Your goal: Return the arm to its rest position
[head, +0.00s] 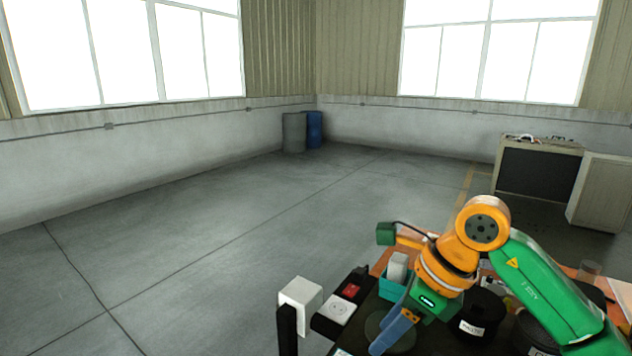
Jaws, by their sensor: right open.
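My right arm, orange and green, reaches in from the lower right over a crowded table. Its gripper (391,334), with blue-grey fingers, points down over the near part of the table, above a dark round disc (403,343). It is open, and no object shows between the fingers. The arm hides part of the table behind it. My left arm and gripper are not in view.
A white box (300,292), a socket block with a red switch (340,309), a teal bin (391,288) and black labelled spools (482,316) crowd the table around the gripper. Drums (294,132) and cabinets (540,170) stand far back. The floor left is clear.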

